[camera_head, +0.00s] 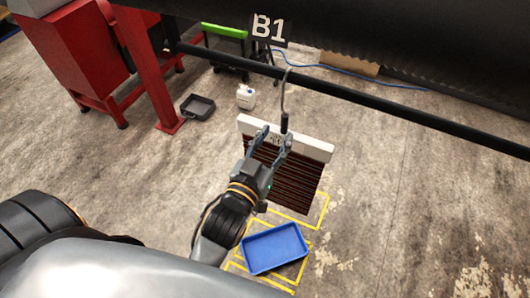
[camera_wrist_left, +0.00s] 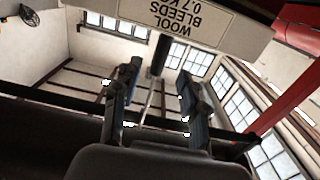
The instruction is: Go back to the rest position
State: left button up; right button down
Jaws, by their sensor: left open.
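My left gripper (camera_head: 272,137) is open, its two fingers apart in front of the white header board of a hanging rug sample. In the left wrist view the open fingers (camera_wrist_left: 158,78) point up, with a dark hook handle showing between them. The rug sample (camera_head: 288,182) is dark red-brown and striped. Its white board (camera_head: 313,149) appears to hang from a metal hook (camera_head: 284,95) on a black rail. In the left wrist view the board (camera_wrist_left: 200,22) reads "WOOL BLEEDS" upside down. I cannot tell whether the fingers touch anything. My right gripper is not in view.
A black rail (camera_head: 400,115) crosses at the upper right, below a "B1" sign (camera_head: 269,29). A blue tray (camera_head: 275,248) lies on the floor by yellow markings. A red machine (camera_head: 92,52), a dark tray (camera_head: 197,107) and a white jug (camera_head: 245,97) stand behind. Floor at right is clear.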

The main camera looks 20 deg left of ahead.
pick_arm(q)
jog(key=shift+s+a, duration=0.1)
jog(key=shift+s, duration=2.55)
jog(key=s+d+f+m+g+h+b, duration=0.1)
jog(key=s+f+g, duration=0.15)
jog(key=f, duration=0.95)
jog(key=s+d+f+g, duration=0.1)
jog(key=f+g, duration=0.2)
jog(key=f, duration=1)
jog(key=s+d+f+m+g+h+b, duration=0.1)
jog(key=s+d+f+g, duration=0.15)
jog(key=f, duration=0.95)
jog(key=s+a+f+g+y, duration=0.1)
jog(key=s+a+f+g, duration=0.1)
jog(key=s+f, duration=0.45)
jog(key=s+a+f+g, duration=0.2)
jog(key=s+a+f, duration=0.15)
jog(key=f, duration=0.55)
jog(key=s+a+f+g, duration=0.2)
jog(key=s+a+f, duration=0.1)
jog(key=s, duration=0.5)
jog(key=s+a+f+g+y, duration=0.1)
jog(key=s+a+f+g, duration=0.2)
jog(key=s+f, duration=0.3)
jog(key=shift+s+a+y+b, duration=0.3)
jog(key=shift+s+a+b, duration=0.25)
jog(key=shift+s, duration=0.3)
